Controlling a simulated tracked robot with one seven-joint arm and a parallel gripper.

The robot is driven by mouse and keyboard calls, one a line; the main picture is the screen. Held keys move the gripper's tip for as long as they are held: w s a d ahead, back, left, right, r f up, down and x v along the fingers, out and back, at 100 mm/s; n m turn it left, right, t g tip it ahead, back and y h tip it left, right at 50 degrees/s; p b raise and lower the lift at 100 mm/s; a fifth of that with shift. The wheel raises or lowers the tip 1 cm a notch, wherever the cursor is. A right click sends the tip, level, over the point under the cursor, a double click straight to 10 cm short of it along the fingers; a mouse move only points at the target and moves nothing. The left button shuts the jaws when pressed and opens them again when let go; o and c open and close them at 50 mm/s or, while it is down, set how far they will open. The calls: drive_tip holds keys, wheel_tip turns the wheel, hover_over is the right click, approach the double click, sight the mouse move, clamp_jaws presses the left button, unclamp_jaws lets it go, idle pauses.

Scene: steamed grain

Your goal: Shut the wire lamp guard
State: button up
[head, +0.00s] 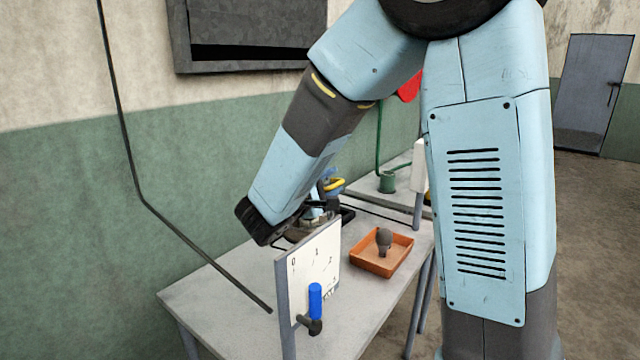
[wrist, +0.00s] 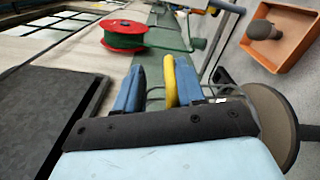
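My gripper (wrist: 160,68) has its two blue fingers apart in the wrist view. A curved yellow bar (wrist: 170,80) lies between them, close to the right finger; I cannot tell whether they touch. Thin grey wires, apparently the lamp guard (wrist: 154,92), show behind and between the fingers. I cannot tell how far the guard stands open. In the head view, my gripper (head: 322,190) is partly hidden by my arm, above the table beside the yellow bar (head: 336,185). The lamp and most of the guard are hidden there.
A board with numerals (head: 318,262) and a blue-handled lever (head: 315,300) stand at the table's (head: 220,300) front. An orange tray (head: 365,266) holds a dark knobbed object (head: 384,240). A red reel (wrist: 122,27) shows in the wrist view. A wall is behind.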

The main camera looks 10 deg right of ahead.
drive_tip(key=v, duration=1.3)
drive_tip(key=shift+s, duration=0.1)
